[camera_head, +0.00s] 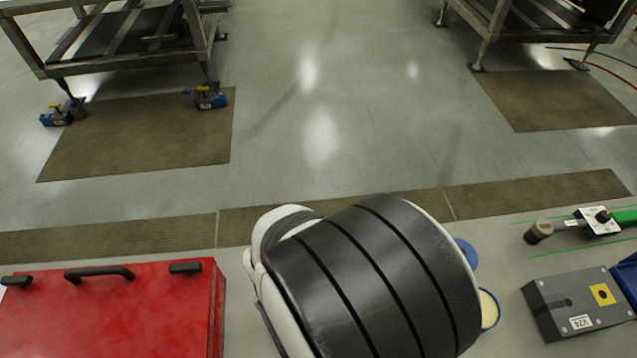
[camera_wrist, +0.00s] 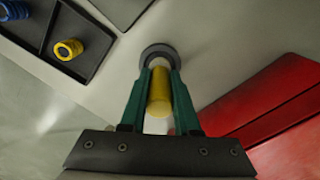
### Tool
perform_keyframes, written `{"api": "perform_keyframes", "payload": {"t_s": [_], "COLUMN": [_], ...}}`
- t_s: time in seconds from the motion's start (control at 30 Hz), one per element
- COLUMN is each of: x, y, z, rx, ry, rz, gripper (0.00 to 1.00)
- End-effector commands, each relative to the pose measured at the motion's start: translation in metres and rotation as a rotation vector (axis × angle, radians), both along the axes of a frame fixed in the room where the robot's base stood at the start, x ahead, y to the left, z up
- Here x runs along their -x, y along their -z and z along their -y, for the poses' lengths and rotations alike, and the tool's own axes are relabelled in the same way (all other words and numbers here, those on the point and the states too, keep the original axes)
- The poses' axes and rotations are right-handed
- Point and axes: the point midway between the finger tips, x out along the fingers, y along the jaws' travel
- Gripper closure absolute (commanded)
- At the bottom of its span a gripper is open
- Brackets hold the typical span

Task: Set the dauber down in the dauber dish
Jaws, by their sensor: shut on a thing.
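In the wrist view, my gripper (camera_wrist: 160,75) has its two green fingers shut on a yellow cylinder (camera_wrist: 159,98), which I take to be the dauber. A dark grey round piece (camera_wrist: 158,50) shows at the far end of the cylinder, around or just behind its tip. I cannot tell whether this is the dauber's head or a dish. In the head view my arm hides the gripper and the dauber. A blue-rimmed round dish with a cream inside (camera_head: 488,308) shows partly beside my arm; I cannot tell if it is the dauber dish.
A red case (camera_head: 110,312) stands at the lower left. A grey block labelled V24 (camera_head: 572,308) and a green-handled tool (camera_head: 600,222) lie at the right. A dark tray (camera_wrist: 88,62) holds a yellow ringed piece (camera_wrist: 68,50) and a blue one (camera_wrist: 14,10).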

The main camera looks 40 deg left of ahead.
Motion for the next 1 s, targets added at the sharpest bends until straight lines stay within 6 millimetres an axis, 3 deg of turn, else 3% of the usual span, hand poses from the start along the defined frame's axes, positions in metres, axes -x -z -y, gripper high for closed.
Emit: {"api": "perform_keyframes", "payload": {"t_s": [1.0], "x": [0.0000], "y": [0.0060], "z": [0.0000], "rx": [0.000], "ry": [0.001], "rz": [0.000], "gripper": [1.00]}}
